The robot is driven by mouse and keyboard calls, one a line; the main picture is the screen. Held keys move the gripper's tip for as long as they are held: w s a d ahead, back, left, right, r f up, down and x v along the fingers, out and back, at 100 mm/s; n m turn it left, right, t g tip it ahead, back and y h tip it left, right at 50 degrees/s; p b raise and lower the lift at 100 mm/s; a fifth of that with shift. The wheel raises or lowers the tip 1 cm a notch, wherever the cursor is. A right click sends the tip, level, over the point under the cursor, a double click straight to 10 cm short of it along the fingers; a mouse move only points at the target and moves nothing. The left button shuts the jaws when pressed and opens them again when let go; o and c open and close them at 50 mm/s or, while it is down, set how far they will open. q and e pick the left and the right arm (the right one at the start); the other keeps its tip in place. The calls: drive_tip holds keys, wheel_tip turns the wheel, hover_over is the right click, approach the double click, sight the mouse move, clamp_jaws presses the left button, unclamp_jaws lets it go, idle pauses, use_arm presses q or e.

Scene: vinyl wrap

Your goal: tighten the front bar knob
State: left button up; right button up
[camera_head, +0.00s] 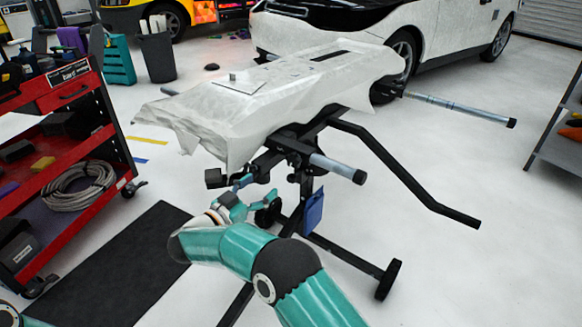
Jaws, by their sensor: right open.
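A stand (310,145) carries a white, wrapped panel (300,85) on a black frame. A silver bar with a black end (335,168) sticks out of its near side, and another long bar (455,106) sticks out at the right. Dark fittings sit where the near bar meets the frame; I cannot pick out the front bar knob among them. My right gripper (243,182) is small in view, open, under the panel's near edge, close to a black block (215,178) and the frame. I cannot tell whether it touches anything. My left gripper is out of view.
A red tool cart (70,90) stands at left with a coiled hose (78,188). A black mat (115,270) lies on the floor. A bent black handle (410,180) and a wheeled leg (350,265) reach right. A white car (400,35) stands behind.

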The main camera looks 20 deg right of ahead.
sight(292, 162)
drive_tip(key=b+x, duration=0.2)
drive_tip(key=x, duration=1.1)
drive_tip(key=shift+d, duration=0.1)
drive_tip(key=shift+c, duration=0.4)
drive_tip(key=c, duration=1.1)
